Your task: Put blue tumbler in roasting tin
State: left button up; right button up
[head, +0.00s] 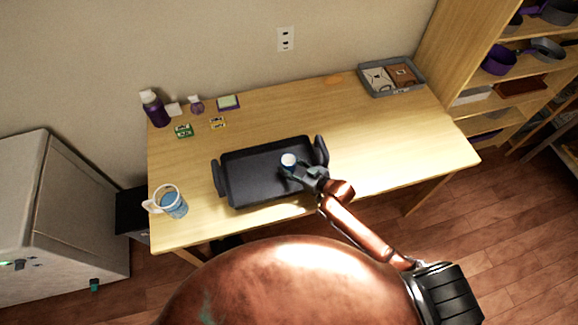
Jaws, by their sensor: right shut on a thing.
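The black roasting tin (245,192) with raised end handles lies on the wooden table. The small blue tumbler (288,162), pale on top, appears over the right half of the tin. My right gripper (296,168) is shut on the tumbler and reaches in from the lower right. The fingers hide part of the tumbler. I cannot tell whether its base touches the tin's floor. My left gripper is not in view.
A light blue mug (173,203) stands at the table's front left corner. A purple bottle (154,109) and several small items stand at the back left. A grey tray (369,88) sits at the back right. The table right of the tin is clear.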

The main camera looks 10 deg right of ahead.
jog(key=shift+f, duration=0.15)
jog(key=o, duration=1.2)
jog(key=shift+o, duration=0.2)
jog(key=shift+s, duration=0.1)
jog(key=p+v, duration=0.1)
jog(key=v, duration=1.1)
